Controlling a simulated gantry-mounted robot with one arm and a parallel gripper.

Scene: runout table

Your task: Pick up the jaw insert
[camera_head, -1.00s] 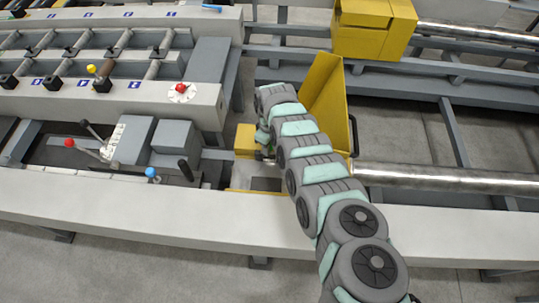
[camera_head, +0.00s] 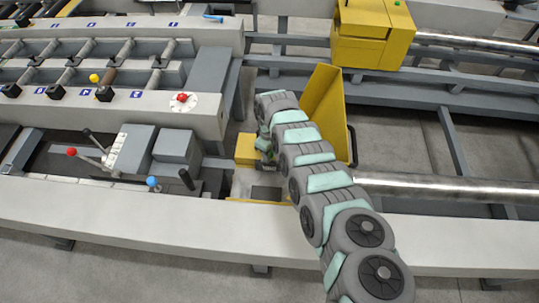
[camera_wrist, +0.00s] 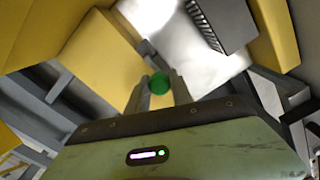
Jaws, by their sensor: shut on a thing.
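In the wrist view my gripper (camera_wrist: 157,77) has its two grey fingers closed around a small green round piece (camera_wrist: 158,84). Beyond the fingertips is a pale, shiny surface. A dark block with a ribbed, serrated edge (camera_wrist: 222,22), which looks like the jaw insert, lies past the fingers to the upper right, apart from them. In the head view my gripper (camera_head: 265,148) is low beside the yellow housing, mostly hidden by my arm. The green piece and the dark block cannot be made out there.
An upright yellow plate (camera_head: 322,98) stands close to the right of my arm. A yellow block (camera_head: 246,148) is left of the gripper. A shiny bar (camera_head: 440,188) runs right. Levers with red (camera_head: 72,151) and blue (camera_head: 152,182) knobs stand left. A yellow box (camera_head: 372,35) is behind.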

